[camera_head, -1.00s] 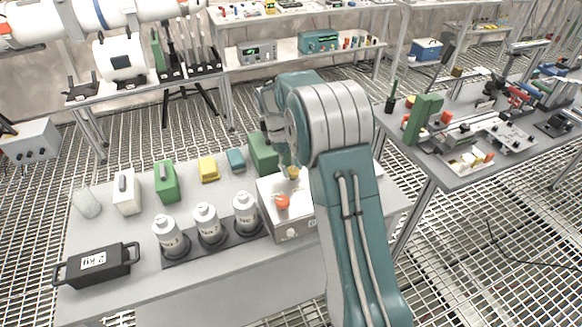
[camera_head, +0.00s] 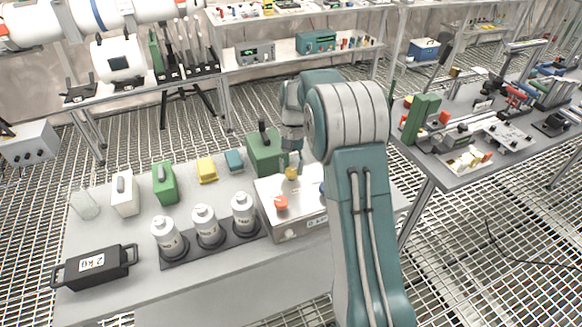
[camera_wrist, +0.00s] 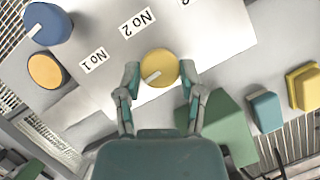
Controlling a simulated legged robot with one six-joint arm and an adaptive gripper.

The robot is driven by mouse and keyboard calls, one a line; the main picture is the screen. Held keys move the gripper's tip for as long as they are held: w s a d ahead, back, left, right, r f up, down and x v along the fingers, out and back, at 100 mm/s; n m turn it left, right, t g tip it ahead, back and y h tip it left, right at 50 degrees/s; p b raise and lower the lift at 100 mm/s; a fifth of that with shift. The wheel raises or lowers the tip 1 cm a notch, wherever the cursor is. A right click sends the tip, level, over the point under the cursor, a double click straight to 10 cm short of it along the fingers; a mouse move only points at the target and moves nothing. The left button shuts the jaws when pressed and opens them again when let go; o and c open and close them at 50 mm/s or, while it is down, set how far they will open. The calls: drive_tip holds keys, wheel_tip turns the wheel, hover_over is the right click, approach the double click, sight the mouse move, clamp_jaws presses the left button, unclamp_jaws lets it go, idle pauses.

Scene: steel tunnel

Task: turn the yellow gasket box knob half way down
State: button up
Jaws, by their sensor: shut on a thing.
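The gasket box (camera_head: 300,217) is a pale metal box at the right end of the near table in the head view. Its yellow knob (camera_head: 291,174) is on the top, toward the back. In the wrist view the yellow knob (camera_wrist: 162,62) is round, with a white mark pointing to the lower left. My gripper (camera_wrist: 159,72) has one finger on each side of this knob and is shut on it. In the head view my gripper (camera_head: 291,165) comes down on the knob from above, partly hidden by my arm.
An orange knob (camera_head: 281,203) and a blue knob (camera_wrist: 47,23) are on the same box, with labels No 1 and No 2 between. A green box (camera_head: 264,152) with a handle stands close behind. Several white bottles (camera_head: 205,226) stand to the left.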

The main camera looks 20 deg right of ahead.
drive_tip(key=shift+f+m, duration=0.15)
drive_tip(key=shift+m, duration=0.35)
drive_tip(key=o, duration=1.2)
drive_tip(key=shift+c, duration=0.2)
drive_tip(key=v, duration=1.2)
drive_tip(key=shift+d, duration=0.15)
